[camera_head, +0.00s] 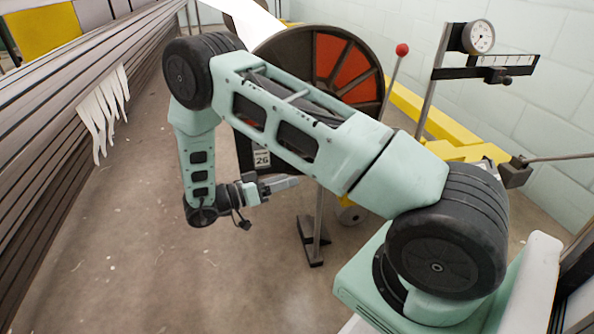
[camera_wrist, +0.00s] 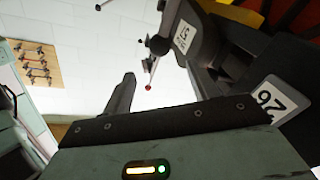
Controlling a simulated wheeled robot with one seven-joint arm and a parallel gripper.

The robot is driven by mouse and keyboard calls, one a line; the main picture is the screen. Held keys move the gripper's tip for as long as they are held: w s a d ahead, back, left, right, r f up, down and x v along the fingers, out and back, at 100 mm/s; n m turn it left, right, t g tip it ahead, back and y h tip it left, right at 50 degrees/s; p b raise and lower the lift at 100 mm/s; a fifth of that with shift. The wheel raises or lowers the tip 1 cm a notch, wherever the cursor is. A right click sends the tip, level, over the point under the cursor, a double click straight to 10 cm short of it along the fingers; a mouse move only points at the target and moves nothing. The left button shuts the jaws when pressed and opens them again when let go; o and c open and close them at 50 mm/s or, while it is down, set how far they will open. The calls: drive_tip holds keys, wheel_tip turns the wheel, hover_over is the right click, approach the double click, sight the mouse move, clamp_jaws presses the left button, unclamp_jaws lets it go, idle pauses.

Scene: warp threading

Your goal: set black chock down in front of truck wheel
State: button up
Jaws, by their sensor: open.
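My gripper (camera_head: 283,184) is in the middle of the head view, above the floor and pointing right. It is open, and I see nothing held in it. In the wrist view a dark finger (camera_wrist: 121,95) stands up from the gripper body. A small grey wheel (camera_head: 352,215) is low beside the yellow frame, partly hidden behind my arm; I cannot tell if it is the truck wheel. Dark low pieces (camera_head: 314,256) lie on the floor at the foot of a thin post, below and right of my gripper. I cannot make out the black chock for certain.
A large black and red disc (camera_head: 345,62) stands behind my arm. A dark plate labelled 26 (camera_head: 262,158) is close to my gripper; the label also shows in the wrist view (camera_wrist: 268,99). Long slatted beams (camera_head: 50,150) run along the left. The floor (camera_head: 150,270) at front left is clear.

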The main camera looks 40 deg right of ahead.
drive_tip(key=w+a+r+n+t+y, duration=0.35)
drive_tip(key=w+a+t+y, duration=0.35)
drive_tip(key=w+t, duration=0.45)
drive_tip(key=a+r+n+t+y, duration=0.25)
drive_tip(key=a+n+y, duration=0.2)
drive_tip(key=a, duration=0.45)
drive_tip(key=a+r+n+t+y, duration=0.1)
drive_tip(key=a+r+n+y, duration=0.3)
drive_tip(key=a, duration=0.6)
drive_tip(key=s+a+r+n+g+y, duration=0.25)
drive_tip(key=s+a, duration=0.25)
drive_tip(key=s, duration=0.3)
drive_tip(key=s+a+r+n+g+y, duration=0.2)
drive_tip(key=s+a+n+y, duration=0.2)
drive_tip(key=s, duration=0.4)
drive_tip(key=s+d+n+g+h, duration=0.2)
drive_tip(key=s+d, duration=0.2)
drive_tip(key=s, duration=0.4)
drive_tip(key=s+d+n+g+h, duration=0.2)
drive_tip(key=s+d+n, duration=0.1)
drive_tip(key=s, duration=0.5)
drive_tip(key=shift+s+d+r, duration=0.25)
drive_tip(key=shift+s+d, duration=0.15)
drive_tip(key=shift+d, duration=0.3)
